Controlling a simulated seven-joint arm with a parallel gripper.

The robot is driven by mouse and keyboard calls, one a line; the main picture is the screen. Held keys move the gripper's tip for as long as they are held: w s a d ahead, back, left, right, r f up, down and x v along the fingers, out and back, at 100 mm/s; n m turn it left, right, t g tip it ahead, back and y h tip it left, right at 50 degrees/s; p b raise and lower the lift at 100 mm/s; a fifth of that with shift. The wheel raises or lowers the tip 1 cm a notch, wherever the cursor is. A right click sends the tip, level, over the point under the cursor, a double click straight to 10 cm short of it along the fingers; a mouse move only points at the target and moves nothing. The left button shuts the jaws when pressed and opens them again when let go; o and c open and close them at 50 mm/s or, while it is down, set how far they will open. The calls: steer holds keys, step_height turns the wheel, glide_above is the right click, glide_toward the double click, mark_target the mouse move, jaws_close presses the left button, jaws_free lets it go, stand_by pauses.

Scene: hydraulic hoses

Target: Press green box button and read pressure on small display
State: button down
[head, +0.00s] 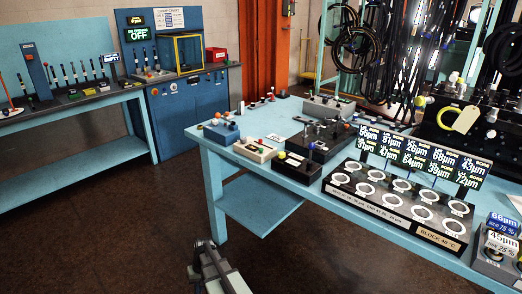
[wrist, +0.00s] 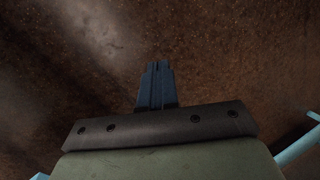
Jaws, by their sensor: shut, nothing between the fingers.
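My gripper (wrist: 157,68) is shut and empty, pointing over the bare brown floor in the wrist view. In the head view my gripper (head: 204,246) is at the bottom, low and in front of the table, apart from every object. A beige box (head: 255,151) with small coloured knobs or buttons, one looking green, sits on the near table. I cannot tell for sure that it is the task's green box. A small lit display (head: 112,57) stands on the back left bench; its text is too small to read.
The light-blue table (head: 255,115) has its corner ahead of my gripper. It carries a blue box (head: 221,131), a black block (head: 306,160) and a ring tray (head: 400,205) with several labels. The floor (head: 110,220) at left is clear.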

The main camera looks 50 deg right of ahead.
steer(key=w+d+r+m+t, duration=0.1)
steer(key=w+d+r+t, duration=0.2)
steer(key=w+d+r, duration=0.65)
step_height(320, 180, up, 45)
steer(key=m+t+h, duration=0.2)
steer(key=t+h, duration=0.1)
steer(key=t, duration=0.4)
glide_above(261, 149)
steer(key=shift+s+d+f, duration=0.15)
steer(key=shift+s+d, duration=0.15)
steer(key=shift+s, duration=0.05)
steer(key=shift+f, duration=0.2)
steer(key=shift+f, duration=4.25)
steer(key=shift+f, duration=0.2)
steer(key=shift+f, duration=0.25)
